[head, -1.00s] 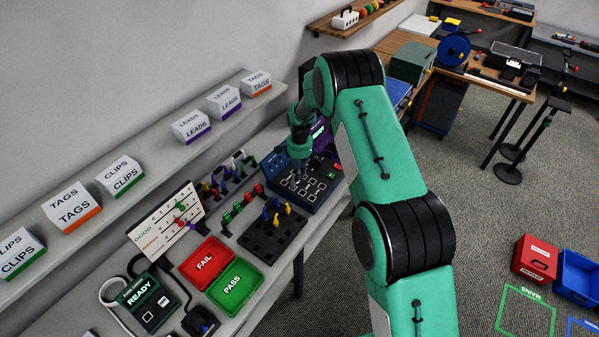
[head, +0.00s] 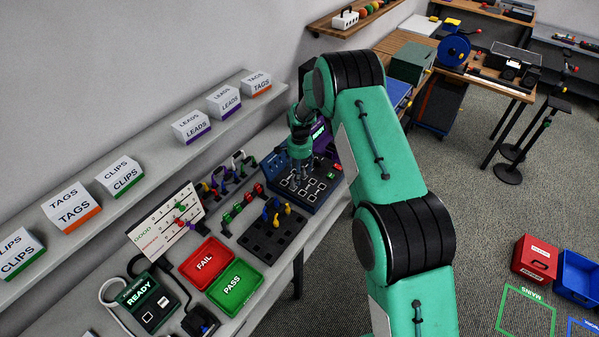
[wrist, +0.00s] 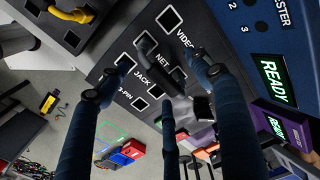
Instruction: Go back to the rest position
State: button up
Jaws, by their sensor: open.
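My gripper (head: 300,172) is over the dark cable tester (head: 325,195) at the far end of the bench. In the wrist view my gripper (wrist: 160,85) shows dark blue fingers spread apart over the tester panel (wrist: 215,55), which carries square sockets labelled VIDEO, NET and JACK. The tester's display (wrist: 275,80) reads READY in green. A dark and grey piece (wrist: 148,45) shows between the fingers near the NET label; I cannot tell what it is or whether it touches them. My green arm covers part of the bench's right side in the head view.
A red FAIL tray (head: 206,263) and a green PASS tray (head: 235,290) lie on the bench. A black holder block (head: 270,238) with coloured plugs stands near the tester. A shelf (head: 150,172) with labelled boxes runs along the wall.

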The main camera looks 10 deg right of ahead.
jog(key=shift+r, duration=0.15)
jog(key=shift+r+p, duration=0.95)
jog(key=shift+r, duration=2.9)
jog(key=shift+r, duration=0.1)
